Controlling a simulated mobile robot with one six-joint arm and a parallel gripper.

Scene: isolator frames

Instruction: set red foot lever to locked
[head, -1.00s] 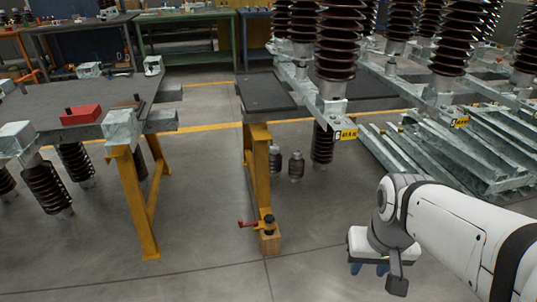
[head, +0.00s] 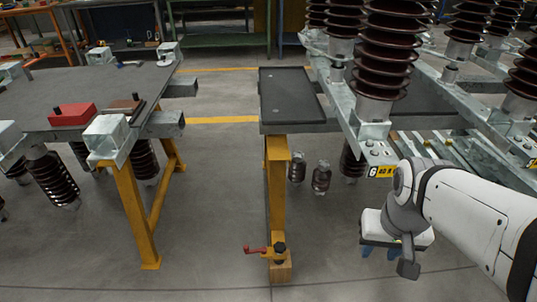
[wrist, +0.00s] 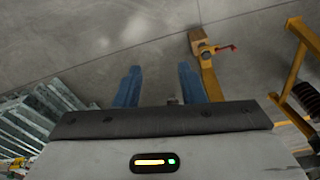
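The red foot lever (head: 256,250) sits low on the foot of a yellow post (head: 277,190), just above a wooden block (head: 281,271). It points to the left in the head view, about level. In the wrist view the red lever (wrist: 226,48) shows at the upper right beside the wooden block (wrist: 198,40). My gripper (head: 381,252) is to the right of the lever, clear of it and pointing down. In the wrist view its two blue fingers (wrist: 158,85) are apart with bare floor between them.
A grey table (head: 95,85) with a red box (head: 72,115) stands at the left on yellow legs. A narrow dark tray (head: 290,95) tops the post. Insulator stacks (head: 385,50) stand at the right near my arm. Concrete floor (head: 215,210) is clear left of the lever.

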